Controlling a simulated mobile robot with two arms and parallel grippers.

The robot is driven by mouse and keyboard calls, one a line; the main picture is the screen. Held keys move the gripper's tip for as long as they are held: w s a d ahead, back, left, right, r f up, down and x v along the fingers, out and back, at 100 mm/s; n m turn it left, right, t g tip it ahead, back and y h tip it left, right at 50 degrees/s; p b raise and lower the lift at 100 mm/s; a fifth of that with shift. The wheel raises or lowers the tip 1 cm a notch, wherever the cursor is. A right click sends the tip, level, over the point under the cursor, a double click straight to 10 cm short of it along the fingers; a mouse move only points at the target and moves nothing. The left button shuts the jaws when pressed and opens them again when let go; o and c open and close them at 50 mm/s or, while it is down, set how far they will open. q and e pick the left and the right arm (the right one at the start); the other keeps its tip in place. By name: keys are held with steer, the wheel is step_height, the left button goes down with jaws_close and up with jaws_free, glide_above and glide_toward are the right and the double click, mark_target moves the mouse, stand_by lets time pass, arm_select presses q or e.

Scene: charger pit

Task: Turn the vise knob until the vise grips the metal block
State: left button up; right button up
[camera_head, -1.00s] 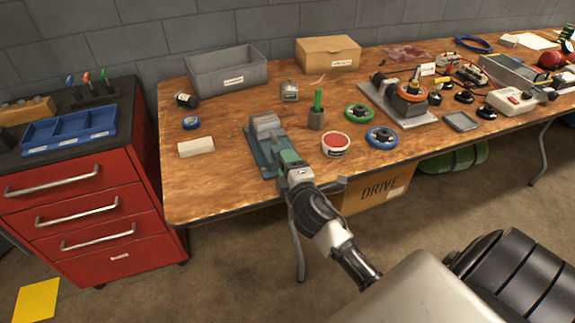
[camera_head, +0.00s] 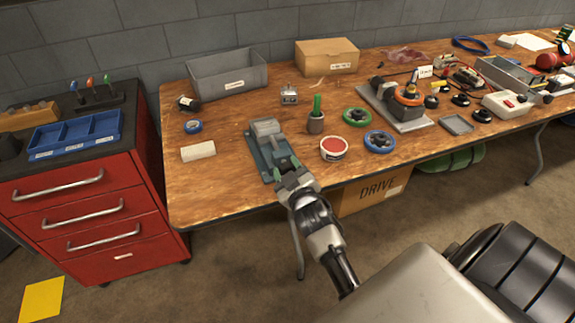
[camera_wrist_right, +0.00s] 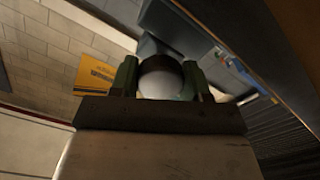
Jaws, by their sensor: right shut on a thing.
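The vise (camera_head: 258,152), a blue-grey body with a lighter grey block-like part on top, stands near the front edge of the wooden table. I cannot tell the metal block apart from the jaws here, nor see whether there is a gap. My right gripper (camera_head: 287,168) is at the vise's near end, shut on the vise knob. In the right wrist view the round grey knob (camera_wrist_right: 162,80) sits between the two green fingers (camera_wrist_right: 162,78), with the vise body (camera_wrist_right: 200,42) behind it. In the head view the gripper hides the knob. My left gripper is out of view.
A pale block (camera_head: 198,151) lies left of the vise. A red drawer cabinet (camera_head: 80,215) adjoins the table's left end.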

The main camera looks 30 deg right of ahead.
steer(key=m+p, duration=0.2)
steer(key=m, duration=0.2)
steer(key=shift+r+m, duration=0.1)
steer(key=shift+m, duration=0.3)
steer(key=m+p, duration=0.2)
steer(key=m, duration=0.1)
steer(key=shift+d+m, duration=0.1)
steer(key=shift+m, duration=0.2)
steer(key=m+p, duration=0.1)
steer(key=m, duration=0.2)
steer(key=shift+m+p, duration=0.3)
steer(key=m, duration=0.2)
steer(key=shift+m+p, duration=0.3)
steer(key=m, duration=0.3)
steer(key=shift+s+f+m, duration=0.1)
steer(key=shift+f+m, duration=0.15)
steer(key=shift+m, duration=0.05)
steer(key=m, duration=0.3)
steer(key=shift+m, duration=0.4)
steer(key=m+b, duration=0.1)
steer(key=m, duration=0.3)
steer(key=shift+f, duration=0.15)
steer(key=shift+m+b, duration=0.35)
steer(key=shift+m, duration=1.35)
steer(key=shift+m, duration=0.3)
